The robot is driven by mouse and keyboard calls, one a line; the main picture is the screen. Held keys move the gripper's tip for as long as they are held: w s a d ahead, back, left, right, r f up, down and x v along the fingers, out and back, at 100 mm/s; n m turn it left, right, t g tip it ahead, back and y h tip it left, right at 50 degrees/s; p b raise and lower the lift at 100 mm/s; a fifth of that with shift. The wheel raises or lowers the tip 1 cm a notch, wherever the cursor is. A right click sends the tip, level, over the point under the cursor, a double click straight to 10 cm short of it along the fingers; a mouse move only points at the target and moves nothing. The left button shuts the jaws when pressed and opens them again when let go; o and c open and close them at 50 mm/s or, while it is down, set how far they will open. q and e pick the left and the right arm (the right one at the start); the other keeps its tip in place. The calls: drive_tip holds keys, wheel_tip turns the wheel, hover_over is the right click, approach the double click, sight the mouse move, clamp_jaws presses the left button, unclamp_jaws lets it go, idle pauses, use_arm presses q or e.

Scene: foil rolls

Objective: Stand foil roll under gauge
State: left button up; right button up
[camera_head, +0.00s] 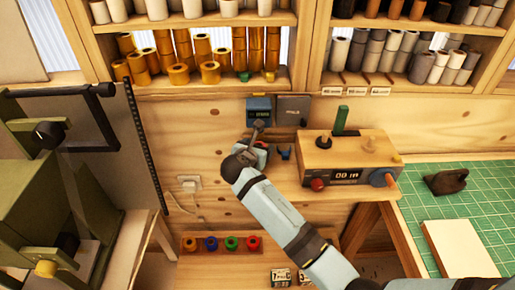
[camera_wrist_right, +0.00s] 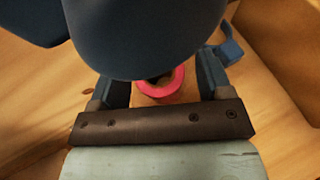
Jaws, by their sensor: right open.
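A pink-red ring, which looks like the end of a foil roll (camera_wrist_right: 173,88), shows in the right wrist view between the fingers of my right gripper (camera_wrist_right: 160,80). The roll's far part is hidden by a dark blue rounded shape. The fingers are apart, one on each side of the roll. In the head view my right gripper (camera_head: 258,150) is low in front of the wooden wall; the roll cannot be made out there. A small blue-grey box with a display (camera_head: 259,110), perhaps the gauge, is on the wall just above it. My left gripper is not in view.
A wooden box with a "00 m" display and green post (camera_head: 345,160) stands right of my gripper. A small blue bracket (camera_head: 285,152) lies between them. Shelves of rolls (camera_head: 190,62) are above. A green cutting mat (camera_head: 470,215) is at right, a green machine (camera_head: 45,190) at left.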

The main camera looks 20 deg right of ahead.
drive_tip(key=b+v, duration=0.1)
drive_tip(key=v, duration=0.9)
drive_tip(key=shift+s+r, duration=0.15)
drive_tip(key=shift+r, duration=0.05)
drive_tip(key=shift+v, duration=0.8)
